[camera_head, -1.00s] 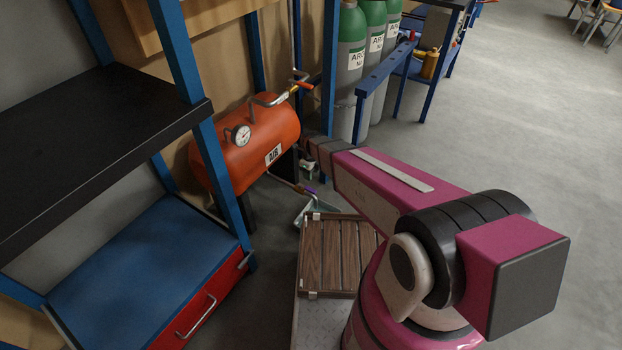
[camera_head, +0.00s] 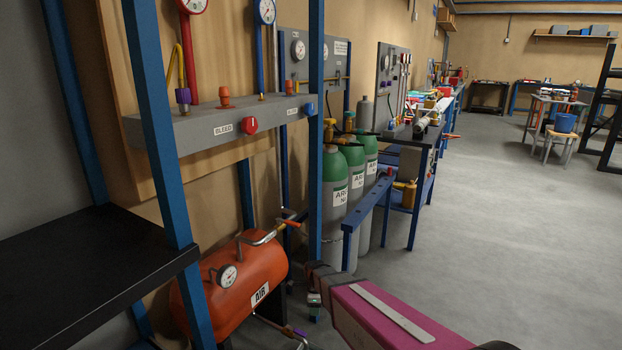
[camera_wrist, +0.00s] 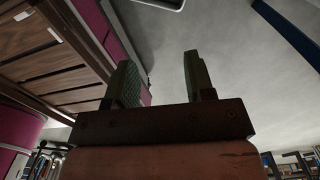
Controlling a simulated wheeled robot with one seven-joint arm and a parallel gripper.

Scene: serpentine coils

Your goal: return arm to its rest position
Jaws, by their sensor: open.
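My magenta arm reaches from the bottom right of the head view toward the orange air tank. My gripper shows in the wrist view (camera_wrist: 158,80), its two greenish fingers standing apart with nothing between them. Whether the arm touches anything there cannot be told. In the wrist view, brown wooden slats and magenta parts of my body lie to the left of the fingers.
The orange air tank (camera_head: 231,288) stands low beside a blue rack post (camera_head: 165,140). Green-topped argon cylinders (camera_head: 333,205) stand behind a blue rail (camera_head: 368,204). A black shelf (camera_head: 85,270) is at left. Open grey floor (camera_head: 480,220) lies to the right.

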